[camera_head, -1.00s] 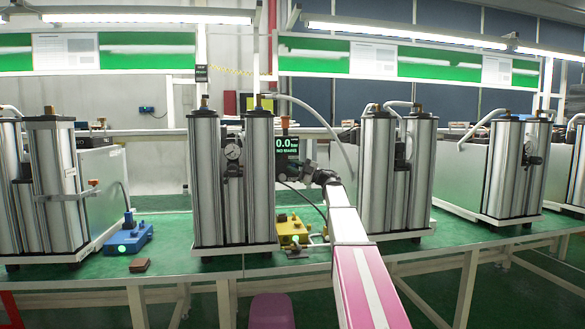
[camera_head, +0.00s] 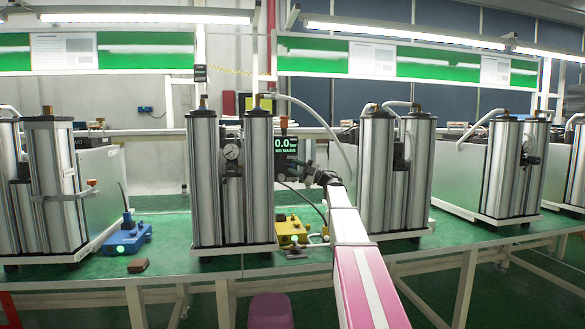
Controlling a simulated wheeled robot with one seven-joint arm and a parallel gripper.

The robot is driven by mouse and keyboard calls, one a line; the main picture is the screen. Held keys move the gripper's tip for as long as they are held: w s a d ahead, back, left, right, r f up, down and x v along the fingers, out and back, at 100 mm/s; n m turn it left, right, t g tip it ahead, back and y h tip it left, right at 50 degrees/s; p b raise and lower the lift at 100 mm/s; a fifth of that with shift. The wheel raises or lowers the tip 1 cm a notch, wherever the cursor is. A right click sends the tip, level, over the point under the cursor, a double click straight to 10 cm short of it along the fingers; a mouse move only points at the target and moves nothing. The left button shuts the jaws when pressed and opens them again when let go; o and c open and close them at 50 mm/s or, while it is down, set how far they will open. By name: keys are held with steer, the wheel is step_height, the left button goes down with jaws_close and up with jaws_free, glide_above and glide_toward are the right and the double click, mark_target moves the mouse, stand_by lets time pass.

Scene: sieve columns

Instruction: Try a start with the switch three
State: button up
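My gripper (camera_head: 312,172) is a small dark shape at the end of my pink and white arm, in front of the gap between the two middle column units. Its fingers are too small and dark to read. Left of it is a dark display (camera_head: 286,145) showing "0.0" and "NO MAINS". A yellow box (camera_head: 290,226) with knobs sits on the green bench below, partly behind the column unit. Each box has a round light marker in front. I cannot tell which part is switch three.
Silver column units (camera_head: 232,180) with gauges and hoses stand in a row on the green bench (camera_head: 170,215). Another unit (camera_head: 395,175) is close right of my arm. A small brown block (camera_head: 138,265) lies near the front edge. A pink stool (camera_head: 271,311) is below.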

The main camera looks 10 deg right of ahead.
steer(key=v, duration=0.9)
steer(key=shift+d+f, duration=0.15)
steer(key=shift+d, duration=0.1)
steer(key=shift+s, duration=0.15)
